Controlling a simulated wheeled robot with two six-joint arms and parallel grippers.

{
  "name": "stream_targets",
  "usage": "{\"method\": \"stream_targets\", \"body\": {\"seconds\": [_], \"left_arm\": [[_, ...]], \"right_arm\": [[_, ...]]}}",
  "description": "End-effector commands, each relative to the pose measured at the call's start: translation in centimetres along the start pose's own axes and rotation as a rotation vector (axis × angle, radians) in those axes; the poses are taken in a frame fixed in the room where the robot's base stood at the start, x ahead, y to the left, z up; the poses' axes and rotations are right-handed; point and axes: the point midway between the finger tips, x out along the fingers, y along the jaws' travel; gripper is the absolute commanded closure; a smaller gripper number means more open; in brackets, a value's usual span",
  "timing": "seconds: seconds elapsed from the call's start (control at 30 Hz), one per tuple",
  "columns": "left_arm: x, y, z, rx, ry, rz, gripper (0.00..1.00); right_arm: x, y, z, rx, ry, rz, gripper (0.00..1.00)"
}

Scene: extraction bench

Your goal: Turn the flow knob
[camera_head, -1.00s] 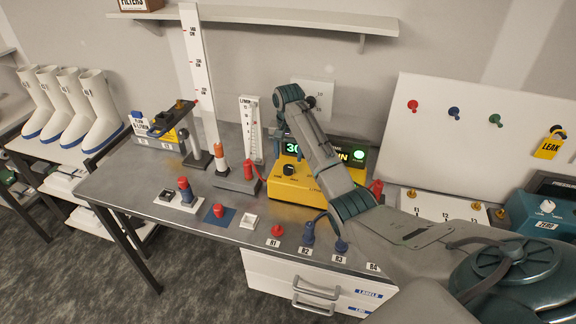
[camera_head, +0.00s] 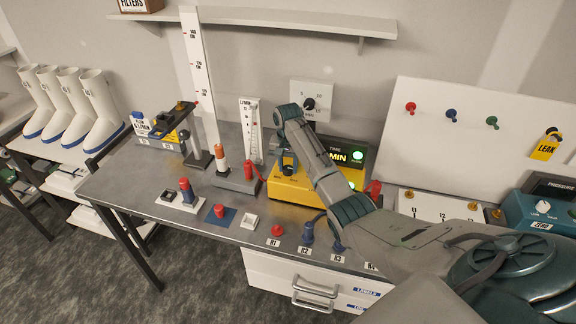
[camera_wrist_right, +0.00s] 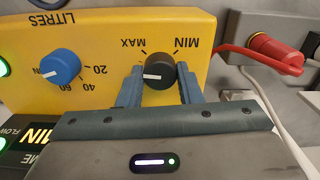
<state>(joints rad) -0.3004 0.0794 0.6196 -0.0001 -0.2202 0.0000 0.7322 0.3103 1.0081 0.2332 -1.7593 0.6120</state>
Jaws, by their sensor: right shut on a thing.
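My right gripper (camera_wrist_right: 160,84) is shut on this black knob, one finger on each side. My left gripper is not in view.
Plugs and small holders line the bench front (camera_head: 230,232).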

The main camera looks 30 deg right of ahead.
Motion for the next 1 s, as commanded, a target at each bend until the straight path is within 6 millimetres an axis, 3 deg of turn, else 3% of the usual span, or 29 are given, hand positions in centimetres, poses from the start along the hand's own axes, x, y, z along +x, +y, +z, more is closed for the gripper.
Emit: {"method": "stream_targets", "body": {"seconds": [0.27, 1.0], "left_arm": [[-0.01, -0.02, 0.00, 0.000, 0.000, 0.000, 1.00], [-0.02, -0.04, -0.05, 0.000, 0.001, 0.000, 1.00]], "right_arm": [[-0.06, 0.00, -0.01, -0.053, -0.001, 0.000, 0.91], [-0.13, -0.04, -0.04, -0.481, 0.000, -0.001, 0.91]]}}
